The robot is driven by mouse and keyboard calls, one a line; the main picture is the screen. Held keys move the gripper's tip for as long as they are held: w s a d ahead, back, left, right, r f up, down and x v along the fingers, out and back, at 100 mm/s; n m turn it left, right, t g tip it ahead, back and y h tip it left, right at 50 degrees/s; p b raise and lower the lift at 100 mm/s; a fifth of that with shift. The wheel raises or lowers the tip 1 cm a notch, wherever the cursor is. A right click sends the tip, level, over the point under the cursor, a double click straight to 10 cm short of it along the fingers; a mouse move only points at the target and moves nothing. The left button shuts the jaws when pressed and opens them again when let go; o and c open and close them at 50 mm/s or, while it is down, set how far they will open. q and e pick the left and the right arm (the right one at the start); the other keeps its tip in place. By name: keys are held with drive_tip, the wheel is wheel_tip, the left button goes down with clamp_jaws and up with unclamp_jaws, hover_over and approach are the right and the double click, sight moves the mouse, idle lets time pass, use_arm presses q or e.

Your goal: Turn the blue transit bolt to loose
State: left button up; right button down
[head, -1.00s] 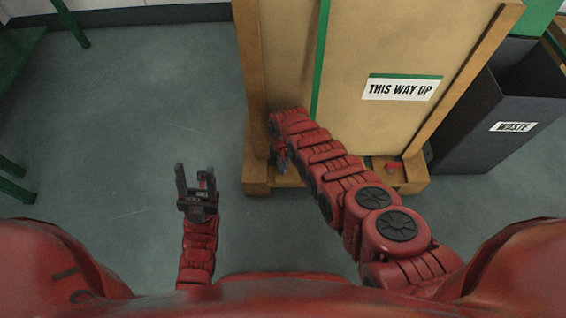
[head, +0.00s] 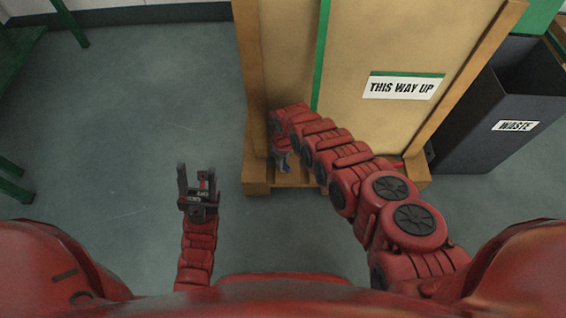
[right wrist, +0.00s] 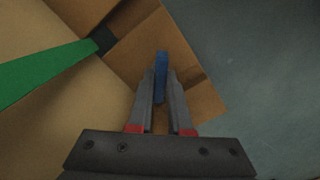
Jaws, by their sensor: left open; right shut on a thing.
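The blue transit bolt (right wrist: 161,75) shows in the right wrist view as a narrow blue bar between the fingertips of my right gripper (right wrist: 162,90). That gripper is shut on it, above the wooden base of the crate. In the head view my right arm reaches down to the crate's lower left, and a small patch of the blue bolt (head: 283,161) shows beside the wrist. The right fingers are mostly hidden there. My left gripper (head: 196,180) is open and empty over the floor, left of the crate and apart from it.
A tall wooden crate (head: 400,45) with a green strap and a "THIS WAY UP" label (head: 404,87) stands on a wooden base (head: 258,178). A dark waste bin (head: 495,120) is to its right. Green table legs (head: 72,24) stand at the left. The floor between is clear.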

drive_tip(key=n+b, duration=0.1)
drive_tip(key=n, duration=0.3)
drive_tip(key=shift+f+n, duration=0.1)
drive_tip(key=shift+n, duration=0.2)
drive_tip(key=shift+n+b, duration=0.4)
drive_tip(key=shift+n, duration=1.4)
drive_tip(key=c, duration=0.8)
unclamp_jaws()
drive_tip(key=shift+c, duration=0.2)
